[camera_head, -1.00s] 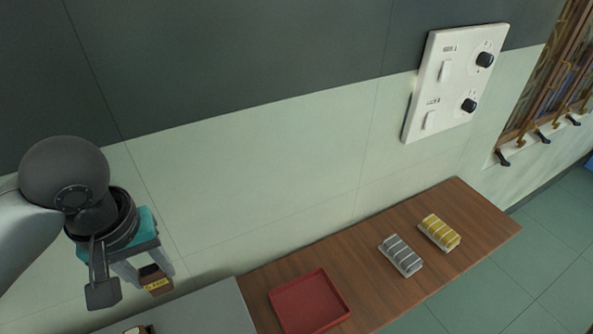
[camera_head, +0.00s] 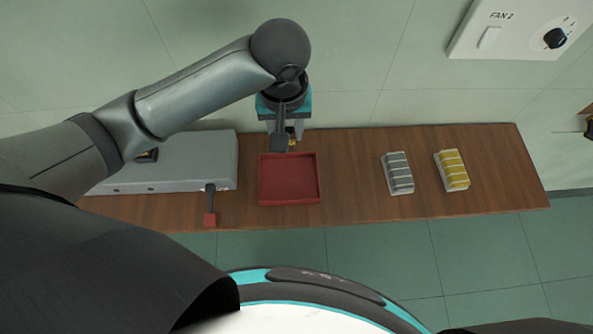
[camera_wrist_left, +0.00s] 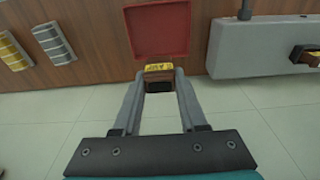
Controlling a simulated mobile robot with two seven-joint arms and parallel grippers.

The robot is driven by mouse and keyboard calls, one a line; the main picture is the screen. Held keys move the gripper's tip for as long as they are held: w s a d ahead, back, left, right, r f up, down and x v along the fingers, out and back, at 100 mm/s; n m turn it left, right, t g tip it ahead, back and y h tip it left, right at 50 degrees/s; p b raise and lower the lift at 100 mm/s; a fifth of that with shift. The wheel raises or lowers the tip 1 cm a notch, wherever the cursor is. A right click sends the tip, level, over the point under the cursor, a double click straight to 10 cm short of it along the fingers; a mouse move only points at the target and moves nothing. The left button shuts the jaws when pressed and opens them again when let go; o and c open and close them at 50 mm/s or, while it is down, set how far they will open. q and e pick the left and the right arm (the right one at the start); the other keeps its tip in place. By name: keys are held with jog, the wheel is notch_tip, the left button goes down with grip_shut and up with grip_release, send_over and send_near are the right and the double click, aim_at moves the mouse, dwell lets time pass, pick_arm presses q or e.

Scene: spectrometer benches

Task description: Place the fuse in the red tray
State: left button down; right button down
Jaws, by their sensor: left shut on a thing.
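My left gripper (camera_head: 286,138) is shut on the fuse, a small dark brown block with a yellow printed label (camera_wrist_left: 159,69). The left fingertips (camera_wrist_left: 159,76) grip it from both sides in the wrist view. In the head view only a bit of the fuse (camera_head: 292,143) shows, partly hidden by the gripper. The red tray (camera_head: 289,180) is a shallow, empty square on the wooden bench. The gripper and fuse are at the tray's wall-side edge, not over its middle. The tray also shows in the wrist view (camera_wrist_left: 158,30), just past the fuse. My right gripper is not in view.
A grey box (camera_head: 190,160) with a red-ended lever (camera_head: 210,219) stands left of the tray. A grey ribbed block (camera_head: 398,174) and a yellow one (camera_head: 453,170) stand to the right. The bench (camera_head: 350,165) between them and the tray is bare. A white switch panel (camera_head: 515,25) is on the wall.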

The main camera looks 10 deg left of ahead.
pick_arm(q)
jog(key=shift+f+b, duration=1)
jog(key=shift+f, duration=7.25)
jog(key=shift+f, duration=0.1)
jog(key=shift+c, duration=2.3)
grip_release()
notch_tip(320, 180, up, 12)
jog(key=s+p, duration=0.1)
jog(key=p, duration=0.1)
jog(key=shift+s+d, duration=0.2)
